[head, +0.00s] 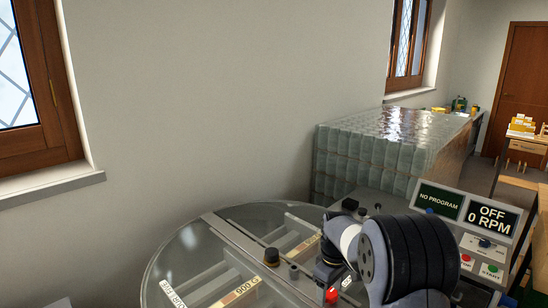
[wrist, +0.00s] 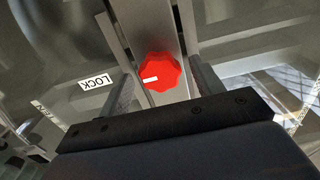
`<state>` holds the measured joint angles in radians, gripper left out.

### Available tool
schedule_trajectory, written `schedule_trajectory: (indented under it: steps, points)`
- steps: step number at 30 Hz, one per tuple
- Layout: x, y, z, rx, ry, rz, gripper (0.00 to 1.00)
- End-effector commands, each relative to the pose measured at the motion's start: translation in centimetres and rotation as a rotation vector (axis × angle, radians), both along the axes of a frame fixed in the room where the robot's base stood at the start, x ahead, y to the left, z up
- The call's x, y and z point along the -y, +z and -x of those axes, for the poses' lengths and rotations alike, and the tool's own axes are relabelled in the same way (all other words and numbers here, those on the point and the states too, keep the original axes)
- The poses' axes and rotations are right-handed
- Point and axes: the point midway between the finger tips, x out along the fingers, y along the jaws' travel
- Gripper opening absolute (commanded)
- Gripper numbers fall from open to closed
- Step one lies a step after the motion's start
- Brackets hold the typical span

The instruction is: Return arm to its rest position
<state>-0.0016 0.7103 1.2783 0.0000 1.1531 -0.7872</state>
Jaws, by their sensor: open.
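My gripper (wrist: 162,88) is open in the wrist view, with one finger on each side of a red faceted knob (wrist: 160,70). The knob has a white mark and sits on a grey bar. I cannot tell whether the fingers touch it. A LOCK label (wrist: 95,82) lies to its left. In the head view my arm (head: 385,255) reaches in at the lower right, bent down over a round tank's clear lid (head: 185,250). The red knob also shows there (head: 331,296), just below the dark gripper, whose fingertips are hard to make out.
A control panel (head: 468,222) reading NO PROGRAM, OFF and 0 RPM stands right behind my arm. A black knob (head: 271,256) stands on the lid's crossbar. A stack of clear containers (head: 370,150) is behind. The space above the lid's left side is free.

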Motion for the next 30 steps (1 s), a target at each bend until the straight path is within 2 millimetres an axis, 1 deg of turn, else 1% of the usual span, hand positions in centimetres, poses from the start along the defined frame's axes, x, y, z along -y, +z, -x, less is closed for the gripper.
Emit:
schedule_trajectory:
  steps: [5,8,21,24,30]
  points:
    - [0.0,1.0,-0.1,0.003,0.011,0.000,0.63]
    - [0.0,2.4,-0.1,0.004,0.012,0.000,0.63]
    - [0.0,11.1,-0.1,0.006,0.013,0.000,0.63]
    - [0.0,8.6,0.1,-0.006,0.012,0.000,0.63]
    - [0.0,4.7,0.1,-0.004,0.012,0.000,0.63]
